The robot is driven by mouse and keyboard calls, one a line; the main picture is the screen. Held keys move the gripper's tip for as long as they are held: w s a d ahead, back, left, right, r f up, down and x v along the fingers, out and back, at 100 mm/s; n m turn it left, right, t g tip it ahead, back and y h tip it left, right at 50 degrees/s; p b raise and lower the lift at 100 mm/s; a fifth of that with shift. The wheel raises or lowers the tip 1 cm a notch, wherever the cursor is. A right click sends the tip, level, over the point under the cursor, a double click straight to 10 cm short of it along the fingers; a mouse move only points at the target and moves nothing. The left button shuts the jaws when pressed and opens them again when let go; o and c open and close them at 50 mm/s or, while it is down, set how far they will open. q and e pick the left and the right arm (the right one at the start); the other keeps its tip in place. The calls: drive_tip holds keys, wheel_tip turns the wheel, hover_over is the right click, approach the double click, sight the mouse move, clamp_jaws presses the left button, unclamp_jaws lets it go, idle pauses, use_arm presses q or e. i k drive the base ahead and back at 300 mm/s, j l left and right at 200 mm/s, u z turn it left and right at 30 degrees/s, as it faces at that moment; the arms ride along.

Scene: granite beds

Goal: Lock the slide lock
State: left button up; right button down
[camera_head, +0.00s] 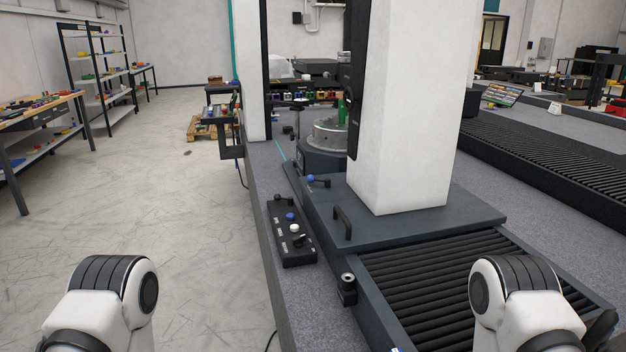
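A dark grey machine slide (460,212) carries a tall white column (415,110) and sits on a granite bed. A short lever with a blue ball knob (311,178) is mounted at the slide's left edge. A black round fitting with a metal top (347,288) is on the bed's side nearer me. I cannot tell for certain which one is the slide lock, or its locked state. My left and right arms show only as white and black links at the bottom corners. Both grippers are out of view.
A black control box (291,246) with blue and white knobs and levers lies left of the slide. A black handle (342,222) stands on the slide's near-left edge. Ribbed black bellows (445,290) cover the near way. Open floor (190,225) lies left.

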sight(310, 179)
drive_tip(key=j, duration=0.85)
drive_tip(key=i+j, duration=0.15)
drive_tip(key=j, duration=0.65)
drive_tip(key=i+j, duration=0.2)
drive_tip(key=i, duration=0.35)
drive_tip(key=i+j+z, duration=0.1)
drive_tip(key=i+j, duration=0.15)
drive_tip(key=i, duration=0.25)
drive_tip(key=i+j, duration=0.25)
drive_tip(key=i, duration=0.25)
